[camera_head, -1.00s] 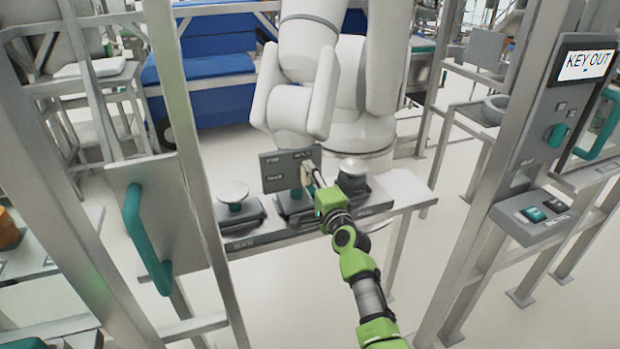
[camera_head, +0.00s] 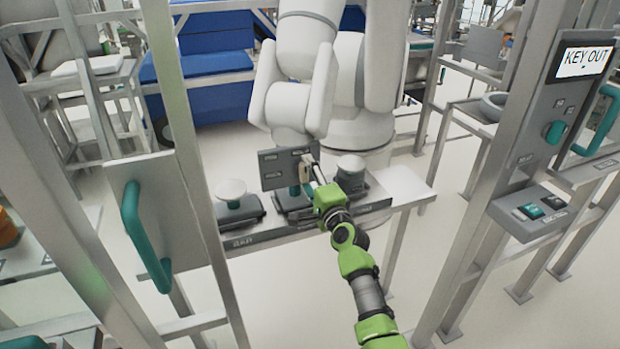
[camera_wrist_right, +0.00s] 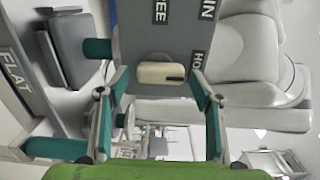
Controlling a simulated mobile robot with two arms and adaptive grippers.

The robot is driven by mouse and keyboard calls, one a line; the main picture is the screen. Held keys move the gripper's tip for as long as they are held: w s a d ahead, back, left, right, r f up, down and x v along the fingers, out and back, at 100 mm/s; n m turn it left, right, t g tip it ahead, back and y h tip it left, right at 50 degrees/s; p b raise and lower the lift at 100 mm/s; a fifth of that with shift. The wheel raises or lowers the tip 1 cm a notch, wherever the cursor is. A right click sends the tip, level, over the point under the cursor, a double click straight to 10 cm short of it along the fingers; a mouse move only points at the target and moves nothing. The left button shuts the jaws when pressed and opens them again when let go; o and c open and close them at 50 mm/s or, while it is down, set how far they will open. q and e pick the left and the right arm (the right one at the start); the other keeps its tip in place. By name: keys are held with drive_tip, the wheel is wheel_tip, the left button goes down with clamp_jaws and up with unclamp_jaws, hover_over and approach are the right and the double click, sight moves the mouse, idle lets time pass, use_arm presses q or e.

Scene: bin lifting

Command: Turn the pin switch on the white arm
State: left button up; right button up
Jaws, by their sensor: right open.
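The white arm (camera_head: 335,95) stands behind the bench in the head view. In front of it is a grey plate (camera_head: 272,178) with printed labels. The pin switch is a cream, rounded bar-shaped knob; in the right wrist view the knob (camera_wrist_right: 160,72) sits on the plate's lower part, lying crosswise with a dark mark at its right end. My right gripper (camera_wrist_right: 160,84) is open, with one teal-tipped finger to each side of the knob and gaps visible between. In the head view my right gripper (camera_head: 313,182) reaches the plate and partly covers the knob. My left gripper is not in view.
Metal posts frame both sides. A panel at right has a "KEY OUT" display (camera_head: 582,62). A teal handle (camera_head: 140,235) is at left.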

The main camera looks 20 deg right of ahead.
drive_tip(key=s, duration=1.2)
drive_tip(key=shift+d, duration=0.2)
drive_tip(key=s+a+f+n+g, duration=0.2)
drive_tip(key=s+f+n+g, duration=0.1)
drive_tip(key=f, duration=0.9)
drive_tip(key=s+a+f+n+g, duration=0.2)
drive_tip(key=f, duration=1)
drive_tip(key=s+a+f+n+g, duration=0.1)
drive_tip(key=s+f+n+g, duration=0.1)
drive_tip(key=s+f, duration=0.5)
drive_tip(key=s+a+f+n+g, duration=0.1)
drive_tip(key=s+f+n+g, duration=0.2)
drive_tip(key=f, duration=0.6)
drive_tip(key=s+f+n+g, duration=0.2)
drive_tip(key=s+f+n, duration=0.1)
drive_tip(key=s+f, duration=0.65)
drive_tip(key=s+f+n+g, duration=0.15)
drive_tip(key=s+f, duration=0.45)
drive_tip(key=s, duration=0.6)
drive_tip(key=s+d+f+n+g, duration=0.1)
drive_tip(key=s+d+f+n, duration=0.1)
drive_tip(key=s, duration=0.8)
drive_tip(key=s+d+f+n+g, duration=0.2)
drive_tip(key=s+f+n, duration=0.1)
drive_tip(key=s, duration=0.7)
drive_tip(key=shift+s+d+f+n+h, duration=0.3)
drive_tip(key=shift+s+d+f+n, duration=0.05)
drive_tip(key=shift+d+n, duration=0.1)
